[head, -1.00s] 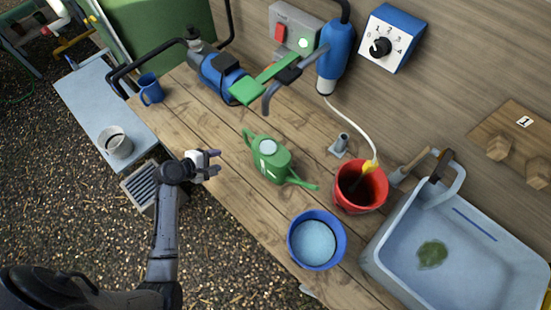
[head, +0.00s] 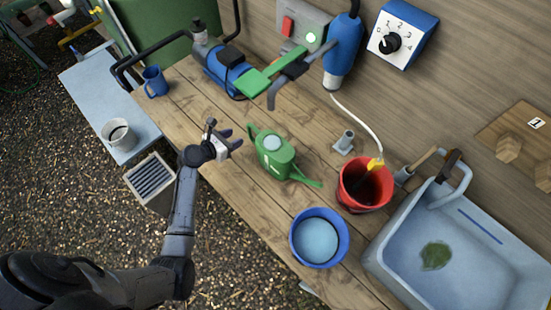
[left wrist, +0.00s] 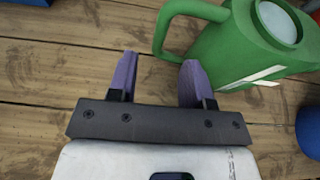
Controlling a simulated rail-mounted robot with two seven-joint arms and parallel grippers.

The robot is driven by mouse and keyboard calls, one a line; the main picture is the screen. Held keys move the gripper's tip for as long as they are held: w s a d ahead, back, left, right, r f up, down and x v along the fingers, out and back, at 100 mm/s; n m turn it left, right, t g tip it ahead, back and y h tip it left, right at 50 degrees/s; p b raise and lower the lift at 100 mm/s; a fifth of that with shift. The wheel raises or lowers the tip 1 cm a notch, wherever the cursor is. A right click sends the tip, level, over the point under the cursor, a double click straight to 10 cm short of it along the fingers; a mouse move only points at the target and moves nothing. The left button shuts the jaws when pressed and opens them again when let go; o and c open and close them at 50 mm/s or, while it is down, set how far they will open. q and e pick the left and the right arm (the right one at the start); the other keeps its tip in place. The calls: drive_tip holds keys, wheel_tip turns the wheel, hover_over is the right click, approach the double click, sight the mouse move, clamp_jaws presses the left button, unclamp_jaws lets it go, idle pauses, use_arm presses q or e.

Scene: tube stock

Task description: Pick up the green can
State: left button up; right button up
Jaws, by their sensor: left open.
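The green can (head: 272,153) is a watering can standing upright on the wooden bench, its spout to the lower right and its handle to the upper left. My left gripper (head: 231,138) is open and empty, just left of the can in the head view. In the left wrist view the left gripper (left wrist: 155,82) has its two purple fingers apart over bare planks. The can (left wrist: 255,45) is at upper right there, with its handle just beyond the right finger. I cannot tell whether they touch. My right gripper is not in view.
A blue bucket (head: 343,252) and a red bucket (head: 349,198) stand right of the can, near a grey sink (head: 385,262). A blue mug (head: 155,82) is at the bench's upper left. The blue pump (head: 222,67) stands behind.

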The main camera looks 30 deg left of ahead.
sight(250, 135)
use_arm(q)
drive_tip(key=shift+f+b+x, duration=0.2)
drive_tip(key=shift+b+x, duration=0.55)
drive_tip(key=shift+x, duration=3.3)
drive_tip(key=shift+s, duration=0.1)
drive_tip(key=shift+c, duration=0.3)
clamp_jaws()
drive_tip(key=shift+r, duration=0.1)
